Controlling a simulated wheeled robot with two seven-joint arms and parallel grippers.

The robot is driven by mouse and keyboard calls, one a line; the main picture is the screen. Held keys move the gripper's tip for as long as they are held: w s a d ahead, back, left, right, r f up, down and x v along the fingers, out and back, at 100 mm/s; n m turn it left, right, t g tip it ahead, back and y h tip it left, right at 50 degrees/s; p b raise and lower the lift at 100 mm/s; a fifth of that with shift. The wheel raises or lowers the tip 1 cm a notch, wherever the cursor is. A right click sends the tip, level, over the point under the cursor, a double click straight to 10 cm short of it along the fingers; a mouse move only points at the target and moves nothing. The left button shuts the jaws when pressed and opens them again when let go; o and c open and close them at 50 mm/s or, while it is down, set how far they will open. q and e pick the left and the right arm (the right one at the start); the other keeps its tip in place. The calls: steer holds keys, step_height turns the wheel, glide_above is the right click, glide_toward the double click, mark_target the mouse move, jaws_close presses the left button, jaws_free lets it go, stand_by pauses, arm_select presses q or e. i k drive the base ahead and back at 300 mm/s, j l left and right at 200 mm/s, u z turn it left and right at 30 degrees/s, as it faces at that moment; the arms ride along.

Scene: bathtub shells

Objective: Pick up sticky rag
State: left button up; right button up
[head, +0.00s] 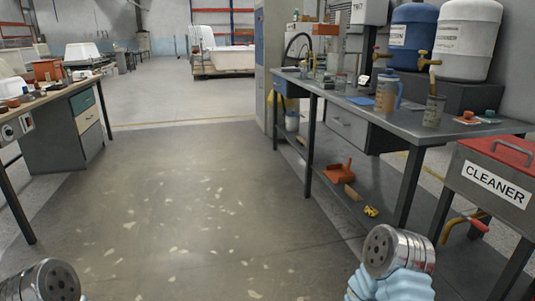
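I cannot pick out a rag for certain in the head view. A small crumpled yellow item (371,211) lies on the low shelf of the right workbench, near its front edge; it is too small to tell whether it is a rag. Rounded metal parts of my arms show at the bottom left and bottom right, the right one with a light blue ribbed cover. No gripper fingers are in view.
A red-lidded cleaner bin (490,183) stands at right. The floor (190,200) between the benches is clear except for pale flakes.

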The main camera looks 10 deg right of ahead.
mark_target(369, 211)
steer(key=i, duration=2.5)
steer(key=i+z, duration=0.1)
steer(key=z, duration=0.3)
steer(key=i+z, duration=0.15)
steer(key=z, duration=0.25)
steer(key=i+j+z, duration=0.1)
steer(key=z, duration=0.35)
steer(key=i+j+z, duration=0.1)
steer(key=z, duration=0.3)
steer(key=j+z, duration=0.15)
steer(key=z, duration=0.25)
steer(key=i+z, duration=0.15)
steer(key=z, duration=0.3)
steer(key=i+j+z, duration=0.1)
steer(key=z, duration=0.35)
steer(key=i+j+z, duration=0.1)
steer(key=z, duration=0.4)
steer(key=j+z, duration=0.25)
steer(key=z, duration=0.2)
steer(key=i, duration=0.05)
